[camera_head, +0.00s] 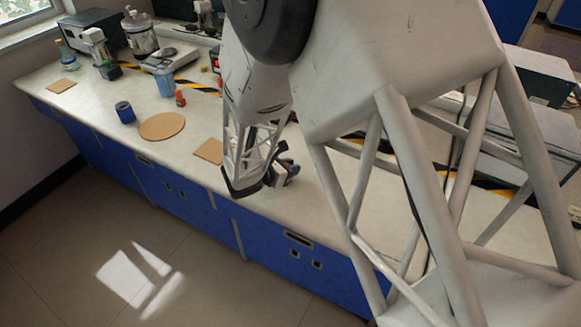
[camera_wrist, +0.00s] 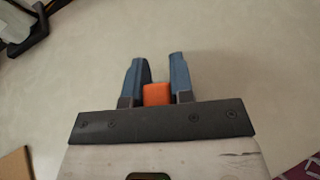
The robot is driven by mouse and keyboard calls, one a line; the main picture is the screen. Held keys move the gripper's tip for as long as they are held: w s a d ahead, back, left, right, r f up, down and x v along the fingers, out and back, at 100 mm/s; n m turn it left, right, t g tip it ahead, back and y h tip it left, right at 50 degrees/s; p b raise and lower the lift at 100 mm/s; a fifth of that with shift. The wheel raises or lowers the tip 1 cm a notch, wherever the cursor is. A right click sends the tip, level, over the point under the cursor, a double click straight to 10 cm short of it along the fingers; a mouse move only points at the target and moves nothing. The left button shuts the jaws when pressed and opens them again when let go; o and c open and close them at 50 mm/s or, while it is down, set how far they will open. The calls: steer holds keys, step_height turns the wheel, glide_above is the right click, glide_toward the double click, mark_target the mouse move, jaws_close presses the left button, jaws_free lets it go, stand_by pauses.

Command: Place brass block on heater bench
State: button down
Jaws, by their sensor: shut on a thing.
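My gripper (camera_head: 286,173) is over the front part of the white bench top in the head view. In the wrist view, its two blue-grey fingers (camera_wrist: 157,78) are shut on a small orange block (camera_wrist: 157,95), low between them near the palm. The block looks plain orange, and I cannot confirm that it is brass. In the head view I cannot make it out at the fingers. I cannot tell for sure which thing is the heater bench. A flat white device (camera_head: 170,58) with a round top stands at the back left.
A cork square (camera_head: 209,151) lies left of my gripper, with a round cork mat (camera_head: 162,126) and a dark blue cup (camera_head: 125,112) further left. A light blue beaker (camera_head: 164,82) and a small red-orange object (camera_head: 180,98) stand behind. The bench top (camera_wrist: 230,60) under my fingers is clear.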

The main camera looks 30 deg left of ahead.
steer(key=shift+f, duration=0.15)
steer(key=c, duration=1)
jaws_free()
steer(key=shift+s+r, duration=0.1)
steer(key=shift+r, duration=0.1)
steer(key=shift+v, duration=5.95)
